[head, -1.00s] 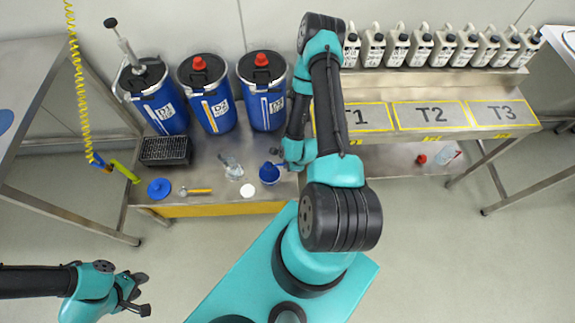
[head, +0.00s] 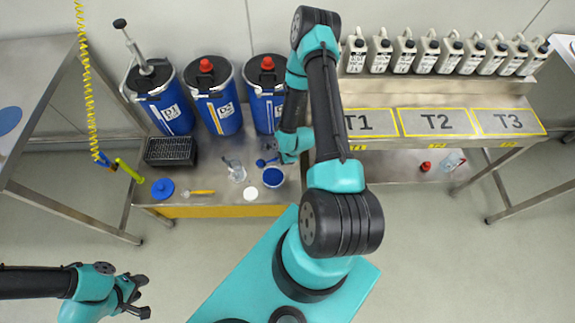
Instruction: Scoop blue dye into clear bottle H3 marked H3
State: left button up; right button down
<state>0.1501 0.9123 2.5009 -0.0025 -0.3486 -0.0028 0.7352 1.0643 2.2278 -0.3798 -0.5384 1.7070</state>
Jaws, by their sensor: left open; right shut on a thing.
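An open tub of blue dye (head: 273,177) stands near the front right of the metal bench. My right gripper (head: 281,153) is shut on a small blue scoop (head: 265,162), which is just behind and above the tub. Whether the scoop holds dye is too small to tell. A clear bottle (head: 237,172) stands left of the tub; I cannot read a mark on it, so I cannot tell if it is H3. My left gripper (head: 144,297) is open and empty over the floor at the lower left, far from the bench.
Blue drums (head: 224,115) line the bench's back. A black rack (head: 171,151), blue disc (head: 162,188), yellow-handled tool (head: 202,192) and white disc (head: 251,193) lie on it. The T1–T3 table (head: 437,121) with pale jugs (head: 427,52) is on the right.

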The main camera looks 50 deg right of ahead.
jog(key=w+d+r+n+g+y, duration=0.1)
jog(key=w+d+r+n+g, duration=0.1)
jog(key=d+r+n, duration=0.3)
jog(key=shift+w+d+r+y, duration=0.3)
jog(key=shift+w+d+r, duration=0.3)
jog(key=shift+d+r, duration=1.3)
jog(key=shift+s+d+f+n, duration=0.15)
jog(key=shift+d+n, duration=0.15)
jog(key=shift+d, duration=0.2)
